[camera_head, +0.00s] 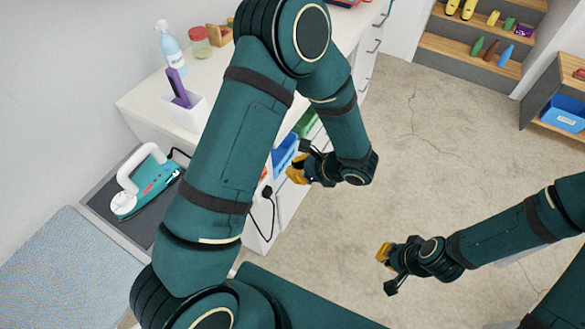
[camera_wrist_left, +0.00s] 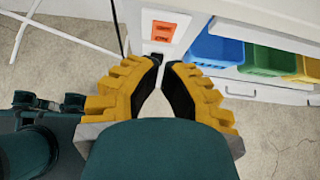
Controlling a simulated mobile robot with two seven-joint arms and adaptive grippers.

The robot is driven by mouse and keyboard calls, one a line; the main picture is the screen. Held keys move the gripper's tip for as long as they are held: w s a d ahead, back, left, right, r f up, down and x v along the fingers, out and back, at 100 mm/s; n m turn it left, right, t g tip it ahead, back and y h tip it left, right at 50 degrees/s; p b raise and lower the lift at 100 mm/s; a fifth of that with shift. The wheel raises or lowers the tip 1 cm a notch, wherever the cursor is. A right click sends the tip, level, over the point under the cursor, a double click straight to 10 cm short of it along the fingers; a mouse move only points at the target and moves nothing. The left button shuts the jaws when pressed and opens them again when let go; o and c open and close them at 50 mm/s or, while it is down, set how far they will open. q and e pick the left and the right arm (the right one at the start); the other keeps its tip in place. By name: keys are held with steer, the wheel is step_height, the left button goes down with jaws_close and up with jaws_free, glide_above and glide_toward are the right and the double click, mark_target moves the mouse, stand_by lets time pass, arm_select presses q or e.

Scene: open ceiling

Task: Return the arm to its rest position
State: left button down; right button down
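My left gripper (camera_head: 297,174) hangs beside the side of the white counter, at the end of my bent teal arm. In the left wrist view its yellow fingers with black pads (camera_wrist_left: 163,66) come nearly together at the tips, with a narrow empty gap and nothing held. My right gripper (camera_head: 383,253) is over the bare floor at the lower right, with yellow fingers pointing left. It seems to hold nothing, but its fingers are too small to judge. My left upper arm hides part of the counter.
The white counter (camera_head: 140,98) carries a spray bottle (camera_head: 172,48) and a jar (camera_head: 200,42). A blue bin (camera_wrist_left: 215,48) and a green bin (camera_wrist_left: 268,60) lie close to the left gripper. An iron (camera_head: 145,182) stands at left. The floor (camera_head: 400,150) at centre right is clear.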

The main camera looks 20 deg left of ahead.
stand_by(0.4)
arm_select(q)
steer(key=s+d+f+n+g+h, duration=0.5)
steer(key=s+d+f+n+h, duration=0.4)
steer(key=s+h, duration=0.3)
steer(key=w+n+t, duration=0.1)
steer(key=n+t, duration=0.1)
steer(key=n, duration=0.2)
steer(key=w+n+t+h, duration=0.1)
steer(key=n+t, duration=0.1)
steer(key=n, duration=0.1)
steer(key=w+n+t+h, duration=0.1)
steer(key=n+t, duration=0.1)
steer(key=n, duration=0.2)
steer(key=shift+d+f+n, duration=0.3)
steer(key=shift+f, duration=0.1)
